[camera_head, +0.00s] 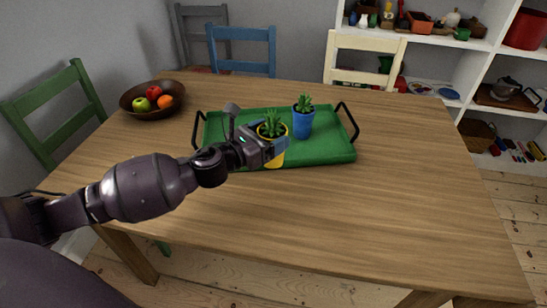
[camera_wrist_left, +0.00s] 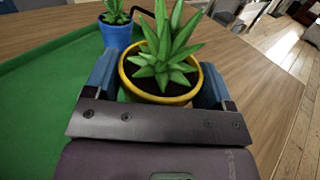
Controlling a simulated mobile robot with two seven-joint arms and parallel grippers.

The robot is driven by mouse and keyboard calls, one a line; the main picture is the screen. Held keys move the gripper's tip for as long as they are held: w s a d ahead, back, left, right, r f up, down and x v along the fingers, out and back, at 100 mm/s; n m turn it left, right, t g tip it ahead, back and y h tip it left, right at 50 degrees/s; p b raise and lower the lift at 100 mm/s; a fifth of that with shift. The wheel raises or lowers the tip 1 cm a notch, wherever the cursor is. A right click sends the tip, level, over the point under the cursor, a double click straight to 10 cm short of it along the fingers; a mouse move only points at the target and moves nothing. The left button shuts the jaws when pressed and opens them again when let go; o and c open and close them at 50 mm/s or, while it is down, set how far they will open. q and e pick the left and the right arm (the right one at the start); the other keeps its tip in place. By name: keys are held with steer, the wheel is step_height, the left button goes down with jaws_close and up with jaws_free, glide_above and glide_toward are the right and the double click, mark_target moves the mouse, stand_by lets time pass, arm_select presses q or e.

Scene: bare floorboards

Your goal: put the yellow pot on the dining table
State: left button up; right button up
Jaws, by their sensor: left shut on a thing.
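In the left wrist view the yellow pot (camera_wrist_left: 198,82) sits between the two blue fingers (camera_wrist_left: 155,85). I cannot tell whether the pot touches the tray. A blue pot (camera_head: 303,122) with a plant stands on the tray to the right and behind. My right gripper is not in view.
A brown bowl of fruit (camera_head: 134,104) stands at the table's back left. The tray has black handles (camera_head: 348,122). The table's front and right parts are clear. Green (camera_head: 48,112), blue (camera_head: 242,52) and cream (camera_head: 364,60) chairs surround it; shelves stand behind at right.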

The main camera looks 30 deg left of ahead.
arm_select(q)
step_height(320, 180, down, 3)
steer(key=shift+r+b, duration=0.2)
steer(key=shift+b, duration=0.15)
step_height(320, 180, down, 4)
steer(key=shift+f+b, duration=0.25)
steer(key=shift+b, duration=0.65)
steer(key=shift+r, duration=0.25)
steer(key=shift+f, duration=0.25)
steer(key=o, duration=1.1)
steer(key=shift+o, duration=0.2)
steer(key=shift+r, duration=0.3)
steer(key=v, duration=1)
steer(key=shift+s+a+f+p, duration=0.1)
steer(key=shift+s+f+p, duration=0.05)
steer(key=shift+s+p, duration=0.2)
steer(key=shift+s+a, duration=0.3)
steer(key=shift+s, duration=0.3)
